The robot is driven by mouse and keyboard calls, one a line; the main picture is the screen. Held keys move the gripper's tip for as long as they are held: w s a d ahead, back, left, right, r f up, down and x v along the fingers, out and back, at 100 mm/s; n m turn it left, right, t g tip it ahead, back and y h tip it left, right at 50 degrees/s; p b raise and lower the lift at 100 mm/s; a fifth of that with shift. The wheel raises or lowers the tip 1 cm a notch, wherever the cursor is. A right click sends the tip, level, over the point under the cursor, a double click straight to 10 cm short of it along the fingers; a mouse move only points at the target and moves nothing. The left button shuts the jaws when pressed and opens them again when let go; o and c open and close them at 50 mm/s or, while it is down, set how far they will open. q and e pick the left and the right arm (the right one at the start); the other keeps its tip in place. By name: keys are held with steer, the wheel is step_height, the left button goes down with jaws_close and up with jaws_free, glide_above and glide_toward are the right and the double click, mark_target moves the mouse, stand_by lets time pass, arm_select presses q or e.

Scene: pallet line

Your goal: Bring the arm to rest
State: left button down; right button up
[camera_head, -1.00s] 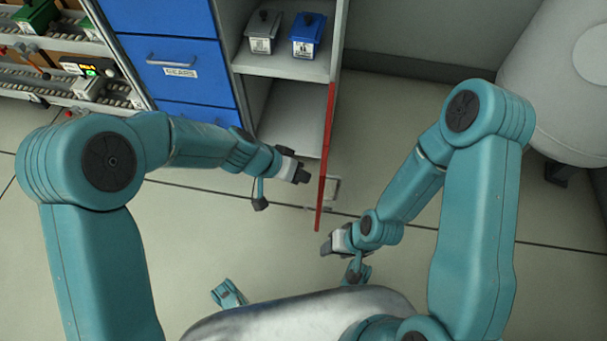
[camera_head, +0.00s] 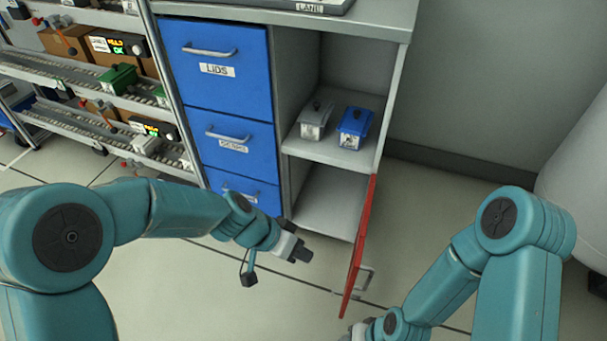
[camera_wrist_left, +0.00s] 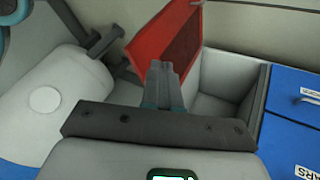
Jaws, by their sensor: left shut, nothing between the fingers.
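My left gripper (camera_head: 300,252) is shut and empty, held out in front of the cabinet's open lower compartment, left of the red door. In the left wrist view its closed fingers (camera_wrist_left: 162,85) point toward the red door and the open compartment. My right arm comes in from the right in the head view. Its gripper (camera_head: 360,333) is mostly cut off at the bottom edge, so I cannot tell its jaw state.
The red cabinet door (camera_head: 359,245) stands open between my arms. Blue drawers (camera_head: 222,140) are left of the shelf (camera_head: 330,152), which holds a grey box (camera_head: 315,122) and a blue box (camera_head: 355,127). Racks with several boxes (camera_head: 100,75) stand further left. The floor in front is clear.

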arm_select(q)
steer(key=shift+a, duration=0.15)
steer(key=s+a+f+n+g+y, duration=0.15)
steer(key=s+a+f+n, duration=0.25)
steer(key=s+a+f, duration=0.4)
steer(key=s+a+f+n+y, duration=0.2)
steer(key=s+a+f+n, duration=0.25)
steer(key=s+f, duration=0.55)
step_height(320, 180, up, 30)
steer(key=w+n+p, duration=0.1)
steer(key=p, duration=3)
steer(key=shift+w+r+t, duration=0.15)
steer(key=shift+w+t, duration=0.25)
steer(key=shift+t, duration=0.05)
steer(key=shift+d, duration=0.1)
